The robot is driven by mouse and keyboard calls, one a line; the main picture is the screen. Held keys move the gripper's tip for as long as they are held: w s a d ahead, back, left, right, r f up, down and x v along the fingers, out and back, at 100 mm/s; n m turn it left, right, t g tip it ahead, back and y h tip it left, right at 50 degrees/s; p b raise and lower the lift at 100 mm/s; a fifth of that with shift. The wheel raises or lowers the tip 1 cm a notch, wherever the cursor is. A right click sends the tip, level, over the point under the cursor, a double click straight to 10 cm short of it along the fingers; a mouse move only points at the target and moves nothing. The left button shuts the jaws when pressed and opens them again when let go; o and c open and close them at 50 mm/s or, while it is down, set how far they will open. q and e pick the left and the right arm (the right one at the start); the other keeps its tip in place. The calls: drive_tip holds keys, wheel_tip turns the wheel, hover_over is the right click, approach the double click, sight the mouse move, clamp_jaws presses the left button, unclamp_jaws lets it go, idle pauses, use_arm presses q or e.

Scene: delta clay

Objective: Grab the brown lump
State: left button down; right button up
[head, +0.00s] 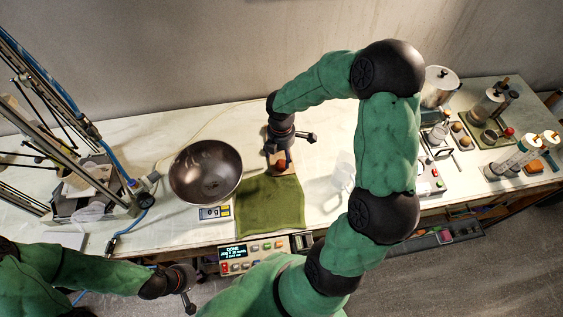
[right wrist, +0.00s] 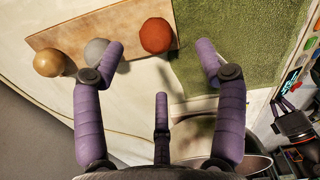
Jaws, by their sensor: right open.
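In the right wrist view, three round lumps sit by a wooden board (right wrist: 75,35): a reddish-brown lump (right wrist: 157,35) near the green cloth, a grey lump (right wrist: 97,50), and a tan-brown lump (right wrist: 48,62) at the far left. I cannot tell for certain which is the brown lump. My right gripper (right wrist: 161,55) is open and empty, the reddish-brown lump just beyond its fingertips and between their lines. One finger partly covers the grey lump. In the head view, that reddish lump (head: 281,165) shows below my right gripper. My left gripper (head: 187,296) is low at left, its jaws unclear.
A metal bowl (head: 205,172) and a small scale (head: 214,213) stand left of the green cloth (head: 270,208). A control panel (head: 252,255) is at the table's front edge. A metal frame machine (head: 60,120) stands far left; jars and bottles (head: 525,150) stand right.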

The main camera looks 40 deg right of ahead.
sight(281, 162)
drive_tip(key=shift+w+d+f+b, duration=0.1)
drive_tip(key=shift+f+b, duration=0.25)
drive_tip(key=shift+f, duration=1.55)
drive_tip(key=shift+w+d+f+b, duration=0.1)
drive_tip(key=shift+f+b, duration=0.2)
drive_tip(key=shift+f, duration=1.55)
drive_tip(key=c, duration=1.3)
